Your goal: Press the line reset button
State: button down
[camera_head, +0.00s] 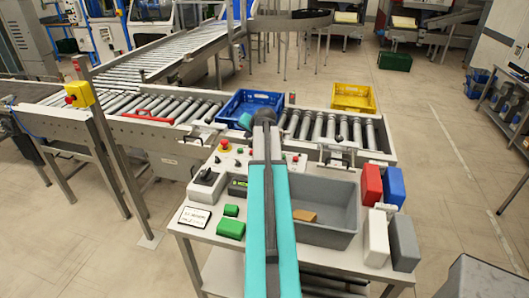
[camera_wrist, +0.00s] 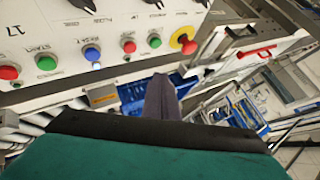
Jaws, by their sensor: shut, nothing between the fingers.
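A white control panel with a row of coloured buttons fills the top of the wrist view.
A grey bin (camera_head: 335,205) with a brown block stands right of my arm. A yellow post box with a red button (camera_head: 80,93) stands at left.

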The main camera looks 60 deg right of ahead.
jog(key=s+d+r+p, duration=0.1)
jog(key=s+d+r, duration=0.1)
jog(key=s+d, duration=0.3)
jog(key=shift+s+r+m, duration=0.3)
jog(key=shift+s+m, duration=0.1)
jog(key=shift+s, duration=0.85)
jog(key=shift+f, duration=0.15)
jog(key=shift+f+b, duration=2.1)
jog(key=shift+f, duration=2.2)
jog(key=shift+f, duration=0.1)
jog(key=shift+w+f+b, duration=0.2)
jog(key=shift+f+b, duration=0.1)
jog(key=shift+b, duration=0.05)
